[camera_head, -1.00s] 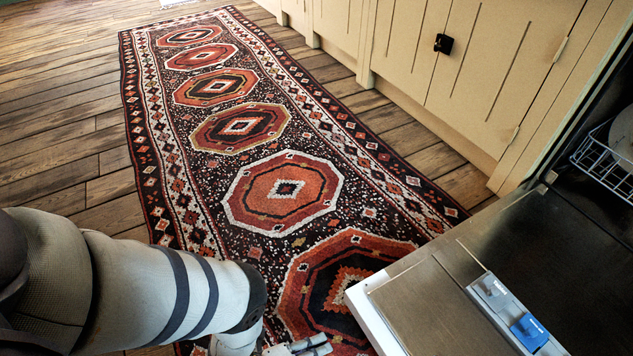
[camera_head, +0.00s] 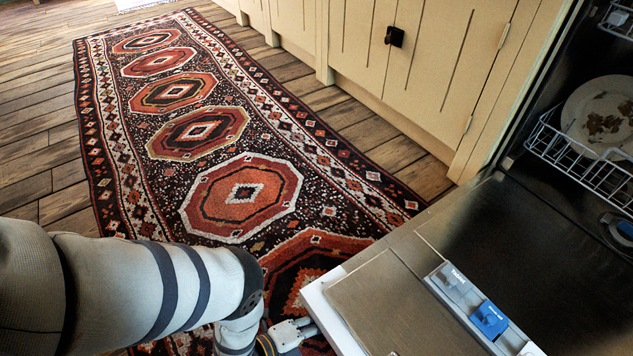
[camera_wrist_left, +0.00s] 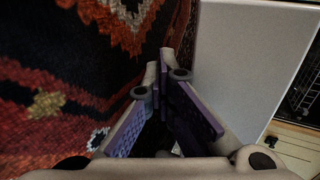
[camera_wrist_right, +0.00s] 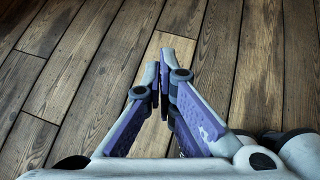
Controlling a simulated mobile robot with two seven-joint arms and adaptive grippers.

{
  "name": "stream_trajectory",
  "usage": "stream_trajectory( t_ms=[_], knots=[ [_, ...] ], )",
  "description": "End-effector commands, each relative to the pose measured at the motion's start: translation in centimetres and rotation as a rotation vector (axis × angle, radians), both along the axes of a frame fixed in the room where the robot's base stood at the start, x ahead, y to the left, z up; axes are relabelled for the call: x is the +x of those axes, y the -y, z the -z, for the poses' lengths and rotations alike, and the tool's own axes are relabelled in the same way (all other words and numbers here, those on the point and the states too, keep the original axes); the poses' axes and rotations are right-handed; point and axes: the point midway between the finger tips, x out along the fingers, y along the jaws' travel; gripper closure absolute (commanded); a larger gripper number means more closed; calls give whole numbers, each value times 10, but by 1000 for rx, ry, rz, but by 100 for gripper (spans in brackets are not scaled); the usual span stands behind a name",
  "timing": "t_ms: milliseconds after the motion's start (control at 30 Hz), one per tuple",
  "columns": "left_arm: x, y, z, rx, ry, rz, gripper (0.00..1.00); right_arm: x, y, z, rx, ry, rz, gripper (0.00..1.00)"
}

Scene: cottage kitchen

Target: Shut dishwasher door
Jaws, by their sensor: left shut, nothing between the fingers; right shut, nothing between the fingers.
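The dishwasher door (camera_head: 385,300) is folded down and open at the lower right of the head view. Its inner face, with a detergent dispenser (camera_head: 488,318), points up. My left gripper (camera_head: 308,326) is shut and empty, low beside the door's left outer edge. In the left wrist view my left gripper (camera_wrist_left: 158,70) is right next to the door's pale outer panel (camera_wrist_left: 245,75); I cannot tell whether it touches. My right gripper (camera_wrist_right: 168,78) is shut and empty above the wooden floor, seen only in its wrist view.
The dishwasher's inside holds a wire rack (camera_head: 575,160) with a soiled plate (camera_head: 600,115). Cream cabinets (camera_head: 430,60) stand beyond the dishwasher. A patterned rug (camera_head: 205,140) covers the wooden floor (camera_head: 35,150) to the left, which is clear.

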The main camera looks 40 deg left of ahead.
Motion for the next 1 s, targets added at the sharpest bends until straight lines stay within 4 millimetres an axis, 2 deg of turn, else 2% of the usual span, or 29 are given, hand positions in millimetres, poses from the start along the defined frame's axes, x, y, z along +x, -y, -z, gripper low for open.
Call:
stream_trajectory(
  t_ms=[200,600,667,1000],
  knots=[
    [-1,0,-1,1,-2,-1,100,0,0,-1,0,1,0,100],
    [-1,0,-16,0,-1,-1,100,0,2,-13,-4,10,2,100],
    [0,0,-24,-1,3,0,100,1,2,-18,-4,17,2,100],
    [16,5,-100,-6,29,1,100,17,1,-58,-11,110,13,100]
  ],
)
